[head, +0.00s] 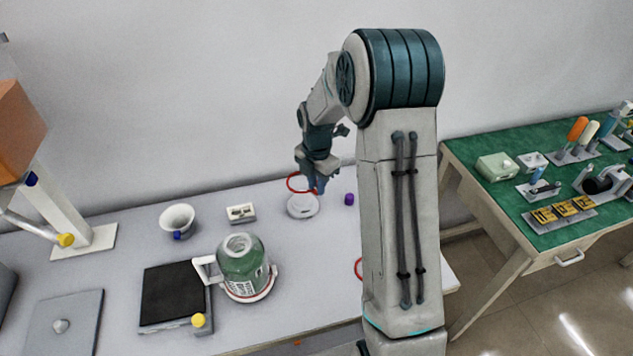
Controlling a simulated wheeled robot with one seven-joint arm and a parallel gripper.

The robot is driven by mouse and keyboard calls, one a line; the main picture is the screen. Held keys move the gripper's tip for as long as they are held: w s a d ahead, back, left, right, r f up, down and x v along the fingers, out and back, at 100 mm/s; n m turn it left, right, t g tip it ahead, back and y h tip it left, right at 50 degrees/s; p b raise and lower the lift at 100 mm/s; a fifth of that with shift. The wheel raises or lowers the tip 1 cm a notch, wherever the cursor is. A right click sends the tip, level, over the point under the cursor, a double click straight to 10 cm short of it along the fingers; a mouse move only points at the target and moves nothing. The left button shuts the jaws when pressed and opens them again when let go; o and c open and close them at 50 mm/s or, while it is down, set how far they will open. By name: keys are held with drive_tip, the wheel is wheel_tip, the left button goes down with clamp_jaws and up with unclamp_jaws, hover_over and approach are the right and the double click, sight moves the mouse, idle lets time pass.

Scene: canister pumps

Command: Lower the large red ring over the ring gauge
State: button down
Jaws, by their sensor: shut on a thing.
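A red ring (290,188) is in my gripper (318,189) at the back of the white table. My gripper is shut on the ring's right side. The ring appears just above the far part of a round white disc-shaped piece (303,208), which looks like the ring gauge. I cannot tell whether the ring touches it. A second red ring (357,268) lies on the table, partly hidden behind my arm. Which ring is larger is hard to tell from here.
A purple cap (349,199) stands right of the disc. A small white block (240,213) and a white funnel-like cup (177,220) stand to its left. A green canister (243,265) and a black plate (175,293) are in front. A green-topped table (520,190) stands right.

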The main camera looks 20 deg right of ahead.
drive_tip(key=shift+f+b, duration=1.5)
drive_tip(key=shift+f, duration=1.05)
drive_tip(key=shift+f+b, duration=1.15)
drive_tip(key=shift+f, duration=0.85)
drive_tip(key=c, duration=1.2)
unclamp_jaws()
drive_tip(key=shift+s+r, duration=0.1)
drive_tip(key=shift+c, duration=0.2)
drive_tip(key=shift+w+a, duration=0.1)
drive_tip(key=shift+w, duration=0.1)
drive_tip(key=c, duration=0.3)
drive_tip(key=shift+o, duration=0.2)
drive_tip(key=shift+r, duration=0.2)
